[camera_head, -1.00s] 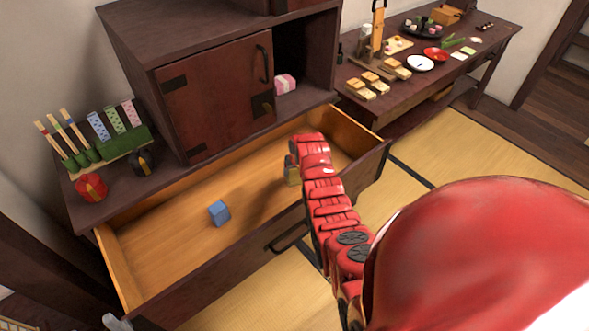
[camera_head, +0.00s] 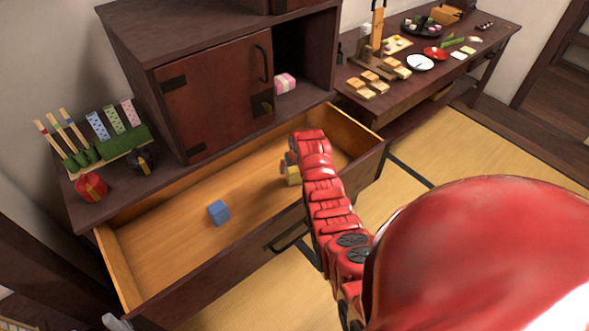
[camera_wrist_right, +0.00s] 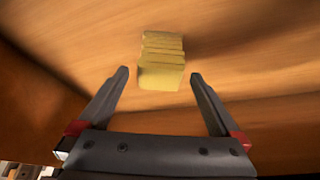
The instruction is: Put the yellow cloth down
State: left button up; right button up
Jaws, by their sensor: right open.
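The yellow cloth (camera_wrist_right: 161,62) is a small folded stack. In the right wrist view it lies on the wooden floor of the open drawer, ahead of my right gripper (camera_wrist_right: 160,85), between the lines of its fingers. The fingers are spread wide, with a gap on both sides of the cloth, and hold nothing. In the head view the cloth (camera_head: 293,176) is partly hidden behind my right gripper (camera_head: 287,163), which hangs inside the drawer (camera_head: 165,245). My left gripper is not clearly in view.
A blue cube (camera_head: 218,212) lies in the drawer, left of the cloth. The dark cabinet (camera_head: 215,95) stands behind the drawer, with a pink bundle (camera_head: 285,84) in its opening. A low table (camera_head: 440,70) with dishes and food stands at the back right. The drawer floor around the cube is free.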

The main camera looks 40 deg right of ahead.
jog(key=b+v, duration=0.1)
jog(key=v, duration=0.9)
jog(key=shift+r, duration=0.35)
jog(key=shift+s, duration=0.15)
